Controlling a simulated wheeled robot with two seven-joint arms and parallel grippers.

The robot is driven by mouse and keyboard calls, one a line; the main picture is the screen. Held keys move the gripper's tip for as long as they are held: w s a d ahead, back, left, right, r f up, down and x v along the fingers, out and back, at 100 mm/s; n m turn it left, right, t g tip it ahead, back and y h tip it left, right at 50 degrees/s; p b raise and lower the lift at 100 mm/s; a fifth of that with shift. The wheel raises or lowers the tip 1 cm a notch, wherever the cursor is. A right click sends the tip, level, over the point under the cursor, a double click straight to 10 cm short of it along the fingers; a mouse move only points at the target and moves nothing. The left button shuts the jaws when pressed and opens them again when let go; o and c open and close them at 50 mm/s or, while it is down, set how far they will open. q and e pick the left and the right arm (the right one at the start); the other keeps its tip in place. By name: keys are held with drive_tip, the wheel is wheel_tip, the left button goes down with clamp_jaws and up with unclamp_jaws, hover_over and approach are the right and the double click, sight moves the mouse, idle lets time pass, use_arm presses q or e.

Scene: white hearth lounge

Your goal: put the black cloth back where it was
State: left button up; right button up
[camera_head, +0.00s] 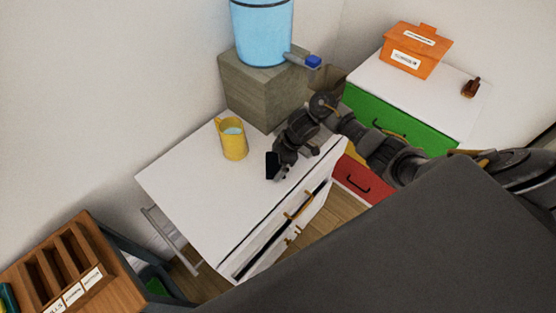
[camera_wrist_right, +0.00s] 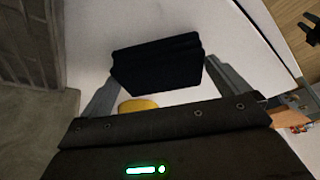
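The black cloth (camera_head: 271,165) is a small dark folded block at the end of my right gripper (camera_head: 279,163), over the white cabinet top. In the right wrist view the cloth (camera_wrist_right: 157,63) spans the space between the two fingertips of the right gripper (camera_wrist_right: 160,72), which meet its side edges. The gripper is shut on it. I cannot tell whether the cloth touches the top. My left gripper is not in view.
A yellow mug (camera_head: 233,142) stands on the white cabinet (camera_head: 205,190), left of the cloth. A blue water dispenser (camera_head: 262,32) stands on a grey block (camera_head: 262,90) behind. An orange box (camera_head: 412,52) sits on the far-right cabinet. A wooden sorter (camera_head: 100,245) is at lower left.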

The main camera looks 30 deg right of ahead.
drive_tip(key=shift+r, duration=0.1)
drive_tip(key=shift+r, duration=0.25)
drive_tip(key=p+v, duration=0.2)
drive_tip(key=v, duration=0.9)
drive_tip(key=shift+r, duration=0.35)
drive_tip(key=shift+s, duration=0.1)
